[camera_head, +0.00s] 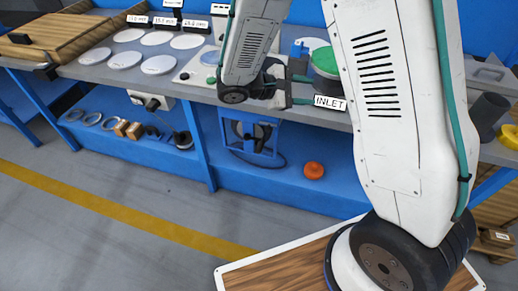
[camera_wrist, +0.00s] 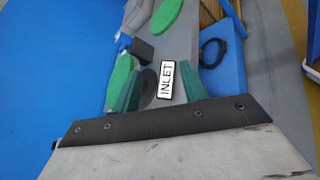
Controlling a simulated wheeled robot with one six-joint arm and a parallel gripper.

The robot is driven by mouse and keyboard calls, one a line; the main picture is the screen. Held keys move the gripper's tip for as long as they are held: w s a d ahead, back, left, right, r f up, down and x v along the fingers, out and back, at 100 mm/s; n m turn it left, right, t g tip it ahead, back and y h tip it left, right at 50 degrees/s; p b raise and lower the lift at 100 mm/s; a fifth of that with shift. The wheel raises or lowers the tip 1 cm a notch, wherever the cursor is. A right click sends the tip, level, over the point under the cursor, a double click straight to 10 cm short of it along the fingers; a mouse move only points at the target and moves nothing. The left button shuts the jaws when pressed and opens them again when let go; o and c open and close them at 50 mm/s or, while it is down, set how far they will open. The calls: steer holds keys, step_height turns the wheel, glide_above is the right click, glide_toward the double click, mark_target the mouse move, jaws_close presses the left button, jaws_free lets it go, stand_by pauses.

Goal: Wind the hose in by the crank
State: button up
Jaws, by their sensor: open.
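A black hose reel (camera_head: 255,130) in a blue frame stands under the bench, with dark hose trailing onto the lower shelf. I cannot clearly make out its crank at this size. My gripper (camera_head: 302,90) is at bench height, above and right of the reel in the picture, beside the INLET label (camera_head: 329,102). Its green fingers are apart with nothing held between them. In the wrist view my gripper (camera_wrist: 158,88) shows the label and a dark round part behind and between the fingers. A black loop (camera_wrist: 212,53) shows right of the label against blue; I cannot tell whether it is the hose.
The grey bench (camera_head: 190,88) holds several white discs and a green-topped part (camera_head: 325,62). An orange round object (camera_head: 314,170) lies on the blue lower shelf (camera_head: 290,193), with rings and small blocks at its left. The floor before the bench is clear.

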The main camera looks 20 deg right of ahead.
steer(key=w+a+f+n+t+h, duration=0.1)
steer(key=w+a+f+n+t, duration=0.25)
steer(key=f, duration=0.35)
steer(key=w+a+f+n+t+h, duration=0.15)
steer(key=w+f+n+t, duration=0.25)
steer(key=f, duration=0.4)
steer(key=n+t+y, duration=0.2)
steer(key=n+t, duration=0.2)
glide_above(257, 153)
steer(key=s+d, duration=0.1)
steer(key=s, duration=0.2)
step_height(257, 153, down, 8)
steer(key=a+f+n+t+y, duration=0.1)
steer(key=f, duration=0.3)
steer(key=s+a+f+n+t+y, duration=0.1)
steer(key=f+n+y, duration=0.1)
steer(key=f, duration=0.2)
steer(key=a+f+n+t+y, duration=0.1)
steer(key=a+f+n+t, duration=0.1)
steer(key=f, duration=0.2)
steer(key=shift+s+y, duration=0.25)
steer(key=shift+w+d+f, duration=0.15)
steer(key=shift+w+d, duration=0.05)
steer(key=shift+w, duration=0.05)
steer(key=x, duration=0.7)
steer(key=shift+c, duration=0.3)
jaws_close()
